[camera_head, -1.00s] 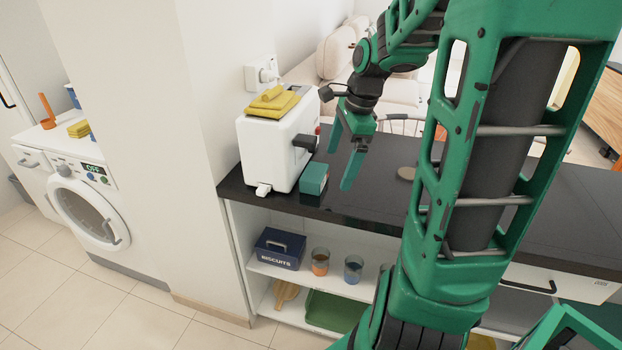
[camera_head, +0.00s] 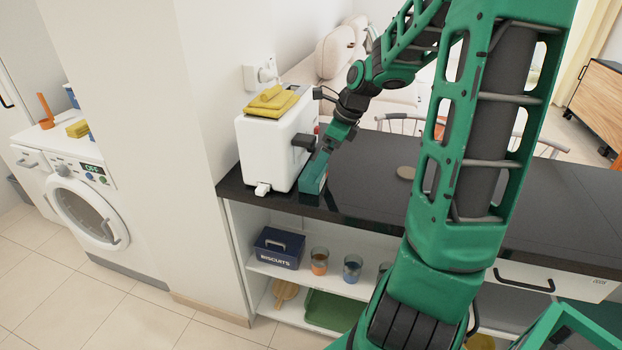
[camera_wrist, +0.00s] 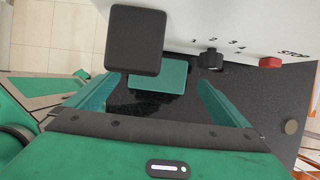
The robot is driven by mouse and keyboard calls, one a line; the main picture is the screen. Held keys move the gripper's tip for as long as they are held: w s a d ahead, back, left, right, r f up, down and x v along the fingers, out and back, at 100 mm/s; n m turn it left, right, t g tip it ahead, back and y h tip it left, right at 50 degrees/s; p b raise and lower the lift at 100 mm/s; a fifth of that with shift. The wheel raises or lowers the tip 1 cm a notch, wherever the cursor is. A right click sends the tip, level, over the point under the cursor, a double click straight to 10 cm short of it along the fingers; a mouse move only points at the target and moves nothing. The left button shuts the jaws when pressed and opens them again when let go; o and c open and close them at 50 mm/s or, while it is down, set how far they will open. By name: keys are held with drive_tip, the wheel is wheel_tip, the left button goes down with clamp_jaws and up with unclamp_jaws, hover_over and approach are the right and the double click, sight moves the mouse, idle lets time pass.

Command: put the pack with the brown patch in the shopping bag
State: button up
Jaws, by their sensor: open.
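A small teal pack (camera_head: 316,187) lies on the dark counter, close against the right side of the white toaster. I cannot make out a brown patch on it from here. My gripper (camera_head: 317,165) reaches down over the pack beside the toaster. In the wrist view, the open fingers (camera_wrist: 159,84) stand left and right of the pack (camera_wrist: 172,77), with the pack between or just beyond their tips. The toaster's black lever (camera_wrist: 136,40) hides its upper left part. I cannot tell whether the fingers touch it. No shopping bag can be made out.
The toaster (camera_head: 265,150) carries folded yellow cloths (camera_head: 272,101), and its lever juts out close to my gripper. A round brown disc (camera_head: 405,172) lies on the counter (camera_head: 360,205). The shelf below holds a biscuits tin (camera_head: 279,247) and glasses.

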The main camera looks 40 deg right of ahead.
drive_tip(key=x, duration=0.5)
drive_tip(key=shift+a+r, duration=0.1)
drive_tip(key=shift+a, duration=0.1)
drive_tip(key=c, duration=1.4)
drive_tip(key=shift+c, duration=0.2)
drive_tip(key=shift+d+r, duration=0.1)
drive_tip(key=shift+s+d+r, duration=0.25)
drive_tip(key=shift+s+r, duration=0.05)
drive_tip(key=shift+r, duration=0.05)
drive_tip(key=r, duration=0.6)
drive_tip(key=shift+s+d+r, duration=0.15)
drive_tip(key=shift+s+d, duration=0.05)
drive_tip(key=shift+s, duration=0.15)
drive_tip(key=s+d, duration=1.1)
drive_tip(key=s, duration=0.3)
drive_tip(key=shift+s, duration=0.25)
